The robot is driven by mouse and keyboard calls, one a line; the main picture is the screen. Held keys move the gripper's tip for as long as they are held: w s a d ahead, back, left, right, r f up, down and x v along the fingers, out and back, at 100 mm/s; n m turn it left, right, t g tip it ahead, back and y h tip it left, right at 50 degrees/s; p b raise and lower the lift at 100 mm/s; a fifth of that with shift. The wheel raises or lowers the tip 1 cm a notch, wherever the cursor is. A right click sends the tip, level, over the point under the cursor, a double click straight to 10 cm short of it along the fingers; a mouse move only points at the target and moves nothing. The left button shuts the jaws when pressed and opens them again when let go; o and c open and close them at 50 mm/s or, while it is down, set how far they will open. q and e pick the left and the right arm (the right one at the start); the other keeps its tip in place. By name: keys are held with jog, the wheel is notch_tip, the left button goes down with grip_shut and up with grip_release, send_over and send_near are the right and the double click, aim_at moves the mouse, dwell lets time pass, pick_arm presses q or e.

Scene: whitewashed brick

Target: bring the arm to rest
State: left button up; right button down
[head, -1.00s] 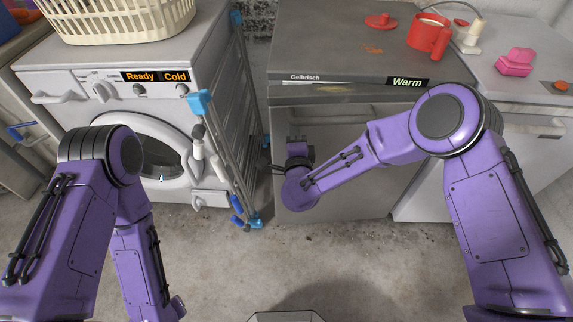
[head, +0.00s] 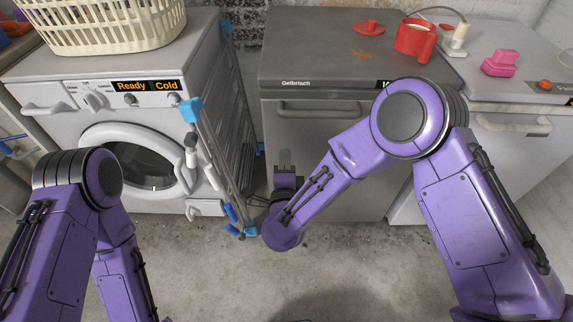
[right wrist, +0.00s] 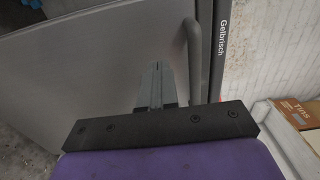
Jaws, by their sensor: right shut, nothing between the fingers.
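My right gripper (head: 284,158) is low in front of the grey Gelbrisch appliance (head: 400,62), near the left part of its door. It is shut and empty. In the right wrist view the shut fingers (right wrist: 155,72) point toward the grey door, and its bar handle (right wrist: 192,60) shows just to their right. I cannot tell whether the fingers touch the door. My right arm bends down from the right at its elbow. My left arm hangs at the left in front of the washing machine, and its gripper is out of the frame.
The washing machine (head: 60,112) bears a cream laundry basket (head: 105,25). A folded drying rack (head: 212,150) leans beside it, close left of my right gripper. A red pot (head: 412,38), a red lid (head: 369,28) and a pink object (head: 500,62) stand on the tops. Concrete floor is clear in front.

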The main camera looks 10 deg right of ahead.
jog(key=shift+s+a+r, duration=0.1)
jog(key=shift+s, duration=0.8)
